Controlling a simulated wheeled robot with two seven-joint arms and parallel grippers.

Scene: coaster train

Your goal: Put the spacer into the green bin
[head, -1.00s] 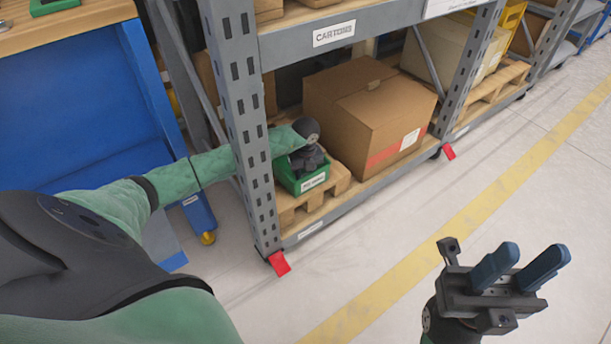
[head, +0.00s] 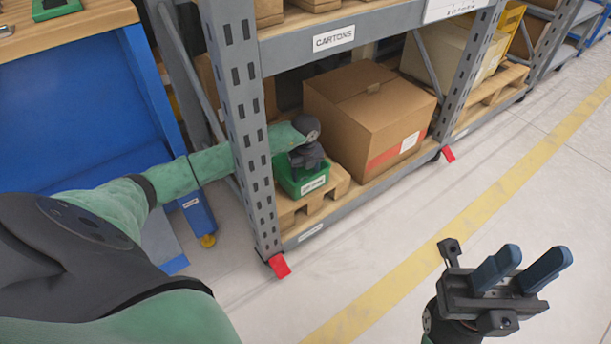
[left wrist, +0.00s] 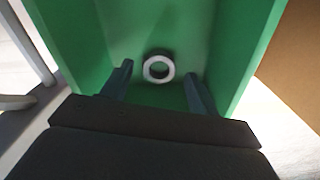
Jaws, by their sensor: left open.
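The green bin (head: 314,185) stands on a wooden pallet on the rack's bottom shelf. My left gripper (head: 306,160) is over the bin and hides much of its inside in the head view. In the left wrist view the spacer (left wrist: 147,69), a white ring, lies inside the green bin (left wrist: 245,50), between and beyond the fingertips of my left gripper (left wrist: 158,82). The fingers are apart and do not touch the ring. My right gripper (head: 520,268) is over the floor at lower right, its two blue fingers apart with nothing between them.
A cardboard box (head: 365,115) stands right of the bin. The rack's grey upright (head: 238,110) is just left of the bin, and a shelf beam (head: 340,37) runs above. A blue workbench (head: 85,110) is at left. The floor at right is clear.

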